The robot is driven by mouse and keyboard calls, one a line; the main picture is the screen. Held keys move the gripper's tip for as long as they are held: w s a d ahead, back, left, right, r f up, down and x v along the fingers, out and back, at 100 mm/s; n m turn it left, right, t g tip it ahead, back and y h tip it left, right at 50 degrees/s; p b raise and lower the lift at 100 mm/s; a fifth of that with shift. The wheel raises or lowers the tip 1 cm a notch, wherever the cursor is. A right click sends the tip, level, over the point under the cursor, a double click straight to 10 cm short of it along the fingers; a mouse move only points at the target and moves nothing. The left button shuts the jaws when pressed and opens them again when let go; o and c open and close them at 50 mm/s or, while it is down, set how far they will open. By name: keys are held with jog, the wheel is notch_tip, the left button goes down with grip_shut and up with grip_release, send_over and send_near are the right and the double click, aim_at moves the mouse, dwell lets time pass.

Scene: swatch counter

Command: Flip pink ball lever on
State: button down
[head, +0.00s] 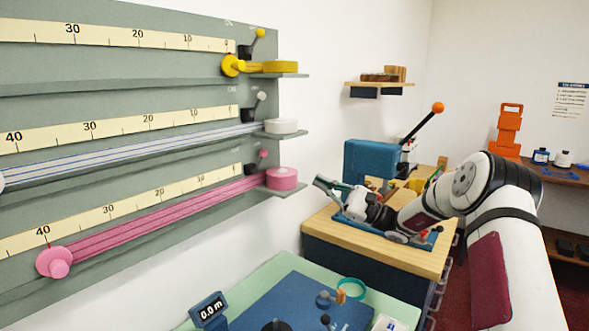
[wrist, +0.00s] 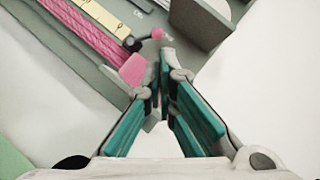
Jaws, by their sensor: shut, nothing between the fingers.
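The pink ball lever (head: 262,154) is small and sits on a black base at the right end of the lowest row of the grey board (head: 200,72). Its stick leans to the right in the head view. In the wrist view the pink ball (wrist: 157,33) shows ahead of and slightly left of my fingertips, with its dark base beside it. My gripper (head: 322,186) is shut and empty, right of the board in the head view. In the wrist view the teal-padded fingers (wrist: 163,85) meet short of the ball, apparently apart from it.
A pink roll (head: 283,179) sits on a small ledge just below the lever; a pink ribbon runs left from it. Similar yellow (head: 259,33) and white (head: 262,95) ball levers are above. A wooden bench (head: 335,230) with a blue press (head: 372,158) stands near my arm.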

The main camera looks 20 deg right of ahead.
jog(key=p, duration=0.1)
send_near(260, 161)
jog(key=w+a+r, duration=0.2)
jog(key=r, duration=0.1)
jog(key=w+a+r, duration=0.1)
jog(key=w, duration=0.1)
jog(key=shift+r, duration=0.35)
jog(key=shift+s+g, duration=0.1)
jog(key=shift+g, duration=0.2)
jog(key=shift+s+r+n, duration=0.1)
jog(key=shift+n, duration=0.2)
jog(key=shift+a+p, duration=0.1)
jog(key=shift+p, duration=0.3)
